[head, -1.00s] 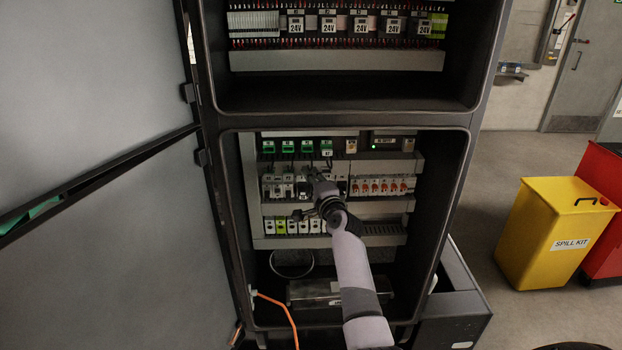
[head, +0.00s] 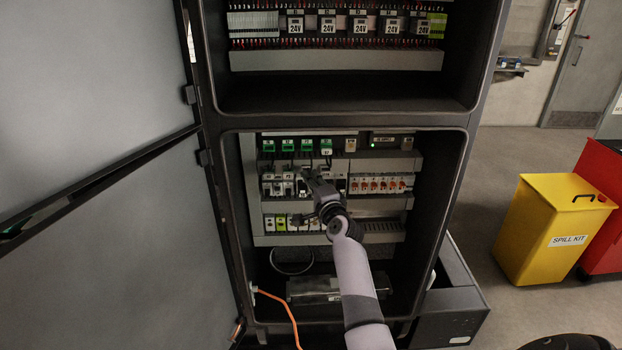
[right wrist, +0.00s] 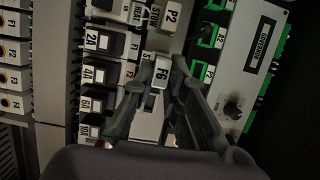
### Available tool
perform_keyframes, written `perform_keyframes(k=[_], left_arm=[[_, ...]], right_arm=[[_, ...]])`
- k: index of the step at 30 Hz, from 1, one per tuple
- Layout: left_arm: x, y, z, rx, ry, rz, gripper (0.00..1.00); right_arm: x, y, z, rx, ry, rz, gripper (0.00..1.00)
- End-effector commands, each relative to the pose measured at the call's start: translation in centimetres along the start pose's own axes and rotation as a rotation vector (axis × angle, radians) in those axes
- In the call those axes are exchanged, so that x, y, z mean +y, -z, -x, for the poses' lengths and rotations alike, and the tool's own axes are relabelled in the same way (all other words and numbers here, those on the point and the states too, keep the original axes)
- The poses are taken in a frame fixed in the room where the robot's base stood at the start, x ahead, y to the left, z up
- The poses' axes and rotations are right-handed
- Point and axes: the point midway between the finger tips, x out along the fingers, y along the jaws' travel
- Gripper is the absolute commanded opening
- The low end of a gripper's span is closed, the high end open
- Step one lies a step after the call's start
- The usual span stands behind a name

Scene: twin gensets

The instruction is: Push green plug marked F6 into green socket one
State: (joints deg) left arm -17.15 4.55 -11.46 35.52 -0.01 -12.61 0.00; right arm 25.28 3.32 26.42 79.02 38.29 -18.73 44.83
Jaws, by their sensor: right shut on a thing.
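My right gripper (head: 316,176) reaches into the lower cabinet bay, below the row of green sockets. In the right wrist view its two fingers (right wrist: 163,88) are closed on a small plug (right wrist: 161,72) with a white label that seems to read F6. Little of the plug's body shows, and its green colour cannot be made out. Green sockets (head: 287,146) line the top rail in the head view. Green sockets (right wrist: 211,37) also show right of the fingers in the right wrist view, apart from the plug. My left gripper is not in view.
Breakers with orange-red levers (head: 382,184) sit right of the gripper. Black-and-white modules (right wrist: 95,75) stand close left of the fingers in the right wrist view. The grey open door (head: 90,240) borders the left. A yellow spill kit bin (head: 555,230) stands outside at right.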

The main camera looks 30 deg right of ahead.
Motion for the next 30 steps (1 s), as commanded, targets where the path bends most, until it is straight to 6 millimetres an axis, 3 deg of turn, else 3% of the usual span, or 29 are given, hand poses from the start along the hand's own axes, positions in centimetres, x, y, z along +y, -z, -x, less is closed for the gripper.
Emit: perform_keyframes(k=[20, 30], left_arm=[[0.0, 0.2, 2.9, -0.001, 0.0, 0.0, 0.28], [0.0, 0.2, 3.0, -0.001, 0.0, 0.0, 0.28]], right_arm=[[-0.1, -1.4, 4.4, 0.0, -0.001, 0.001, 0.0], [0.0, -1.5, 4.8, 0.0, 0.0, 0.0, 0.0]])
